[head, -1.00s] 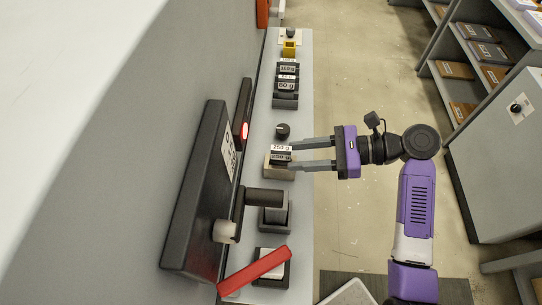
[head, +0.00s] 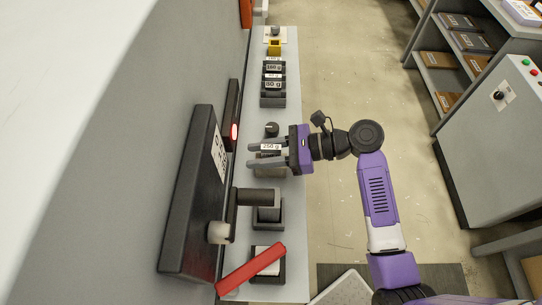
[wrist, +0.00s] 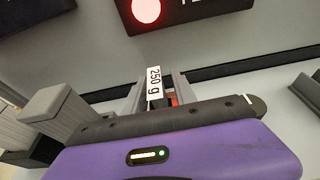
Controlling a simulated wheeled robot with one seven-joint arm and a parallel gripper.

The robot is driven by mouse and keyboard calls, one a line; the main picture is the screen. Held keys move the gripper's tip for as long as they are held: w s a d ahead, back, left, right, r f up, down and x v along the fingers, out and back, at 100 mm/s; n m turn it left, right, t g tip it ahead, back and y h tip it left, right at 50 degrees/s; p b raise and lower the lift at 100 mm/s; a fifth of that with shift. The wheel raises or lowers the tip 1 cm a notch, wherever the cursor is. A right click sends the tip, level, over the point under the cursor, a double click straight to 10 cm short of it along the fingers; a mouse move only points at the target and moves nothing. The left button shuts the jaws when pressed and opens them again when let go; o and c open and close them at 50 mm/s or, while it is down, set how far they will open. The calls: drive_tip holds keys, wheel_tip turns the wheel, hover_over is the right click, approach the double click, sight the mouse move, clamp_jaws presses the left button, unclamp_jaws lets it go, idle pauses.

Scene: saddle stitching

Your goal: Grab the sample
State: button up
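The sample appears to be a small dark block with a white "250 g" label (head: 270,147), on a pale holder on the narrow grey shelf (head: 292,200). My purple gripper (head: 250,155) reaches over it from the right, with one finger on either side of the block. In the wrist view the "250 g" label (wrist: 154,83) shows between the two grey fingers (wrist: 157,90). A gap with a bit of red shows beside the label, so the gripper looks open. Finger contact with the block is hidden.
More labelled blocks (head: 273,70) and a yellow item (head: 275,46) stand farther along the shelf. A black knob (head: 271,129) is close by. A dark panel (head: 192,195) with a lit red lamp (head: 234,131) beyond it lines the wall. A red bar (head: 251,269) lies nearer.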

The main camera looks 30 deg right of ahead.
clamp_jaws()
drive_tip(key=shift+r, duration=0.1)
